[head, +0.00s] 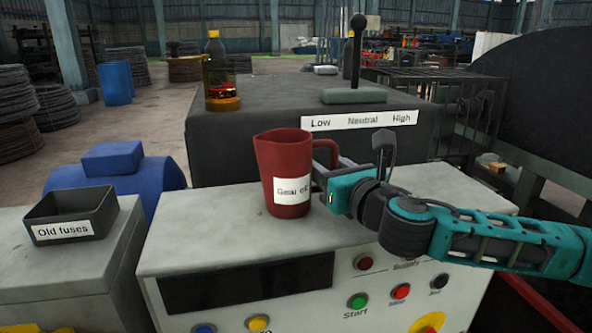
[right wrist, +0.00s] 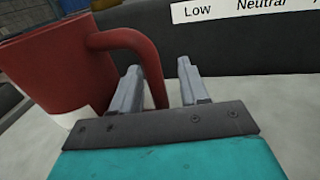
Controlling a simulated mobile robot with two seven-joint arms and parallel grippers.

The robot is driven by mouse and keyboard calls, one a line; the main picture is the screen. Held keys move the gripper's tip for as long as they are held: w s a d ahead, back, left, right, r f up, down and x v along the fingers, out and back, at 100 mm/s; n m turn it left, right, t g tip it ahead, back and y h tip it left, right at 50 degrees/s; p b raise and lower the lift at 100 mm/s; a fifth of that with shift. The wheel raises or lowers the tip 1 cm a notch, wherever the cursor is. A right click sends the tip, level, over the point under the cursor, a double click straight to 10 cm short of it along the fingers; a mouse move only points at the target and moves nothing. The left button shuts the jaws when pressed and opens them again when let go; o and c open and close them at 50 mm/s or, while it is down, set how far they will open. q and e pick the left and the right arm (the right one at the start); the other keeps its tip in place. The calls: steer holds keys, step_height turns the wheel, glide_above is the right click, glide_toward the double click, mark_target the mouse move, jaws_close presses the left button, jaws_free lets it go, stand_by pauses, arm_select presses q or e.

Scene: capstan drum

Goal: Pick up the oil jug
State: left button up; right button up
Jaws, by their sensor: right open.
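The oil jug is a dark red jug (head: 284,160) with a white label, partly readable as "Gear oil". It stands upright on the light grey top of the control cabinet (head: 225,242). In the right wrist view the jug (right wrist: 45,65) fills the left side, its handle curving down towards my gripper. My right gripper (head: 325,165) is at the jug's right side, by the handle. In the right wrist view the open gripper (right wrist: 162,85) has its left finger overlapping the handle and the handle's lower part between the fingers. Contact cannot be told. My left gripper is not in view.
A dark box (head: 250,140) with a lever (head: 357,50) and a "Low Neutral High" label stands right behind the jug. An amber bottle (head: 220,75) stands on it. An "Old fuses" tray (head: 72,214) is at left. Buttons (head: 357,301) line the cabinet front.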

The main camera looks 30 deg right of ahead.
steer(key=shift+s+r, duration=0.1)
steer(key=shift+c, duration=0.2)
jaws_close()
stand_by(0.5)
